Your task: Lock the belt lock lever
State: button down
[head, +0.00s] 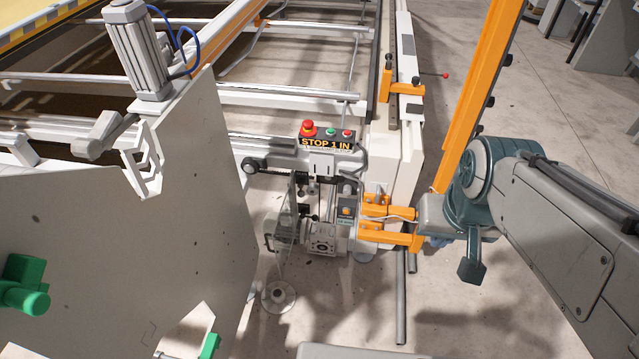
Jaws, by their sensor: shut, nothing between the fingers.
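A thin lever with a red ball tip (445,75) sticks out to the right from the side rail at the top centre. I cannot tell for sure whether it is the belt lock lever. My arm comes in from the lower right, and its end is right of the orange brackets. My gripper (472,271) looks like the small dark block hanging below the teal wrist, shut and empty. It is well below and in front of the red-tipped lever, apart from it. Its fingertips are hard to make out.
A control box (327,145) with a red stop button stands at the centre. Orange brackets (390,238) and a grey motor (322,238) are below it. A tall orange post (478,85) rises behind my wrist. A large grey panel (150,230) fills the left.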

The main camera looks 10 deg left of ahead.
aim_at(314, 218)
jog(key=k, duration=1.2)
jog(key=u, duration=0.75)
jog(key=i, duration=1.9)
jog(key=z, duration=1)
jog(key=i, duration=0.35)
jog(key=z, duration=0.3)
